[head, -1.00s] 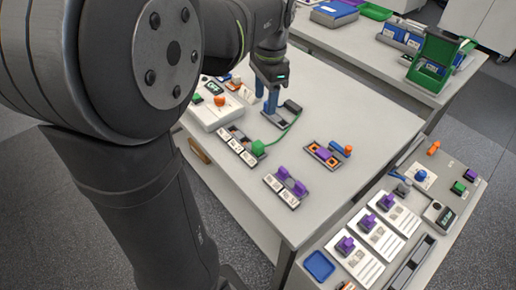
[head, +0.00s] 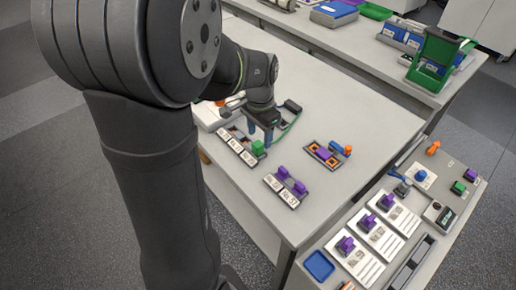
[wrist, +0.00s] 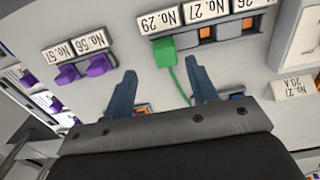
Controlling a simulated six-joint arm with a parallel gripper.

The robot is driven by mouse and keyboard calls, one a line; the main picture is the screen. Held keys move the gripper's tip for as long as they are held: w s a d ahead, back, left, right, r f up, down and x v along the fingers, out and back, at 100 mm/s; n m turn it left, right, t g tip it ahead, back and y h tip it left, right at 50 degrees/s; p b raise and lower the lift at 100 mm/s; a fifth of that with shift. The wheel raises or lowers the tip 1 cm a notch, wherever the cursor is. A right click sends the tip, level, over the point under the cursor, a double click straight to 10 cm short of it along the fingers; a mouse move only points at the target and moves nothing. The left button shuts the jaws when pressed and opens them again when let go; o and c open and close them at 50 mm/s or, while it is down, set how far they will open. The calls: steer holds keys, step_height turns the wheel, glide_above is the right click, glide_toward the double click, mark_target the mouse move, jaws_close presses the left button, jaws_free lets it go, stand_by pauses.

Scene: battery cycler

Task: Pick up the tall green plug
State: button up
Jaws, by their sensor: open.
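The tall green plug (head: 258,148) sits at the right end of a labelled socket strip (head: 238,146) on the table. A green cable runs from it. In the wrist view the green plug (wrist: 165,53) stands beside the label No. 29, and its cable runs down between my fingers. My gripper (head: 262,138) is open and empty. In the wrist view its blue fingers (wrist: 160,82) are spread, with the plug beyond the tips and roughly between them. The fingers appear apart from the plug. In the head view my arm hides part of the table behind.
A strip with two purple plugs (head: 291,184) lies close in front. A grey holder with orange and purple parts (head: 322,154) and an orange-blue piece (head: 347,150) lie to the right. A side table holds purple-plug panels (head: 365,235). The table between these strips is clear.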

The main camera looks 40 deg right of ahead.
mark_target(258, 144)
steer(key=shift+w+f, duration=0.2)
steer(key=shift+f, duration=1.15)
steer(key=shift+w+f, duration=0.2)
steer(key=shift+f, duration=1.1)
steer(key=c, duration=1.1)
steer(key=shift+r, duration=0.1)
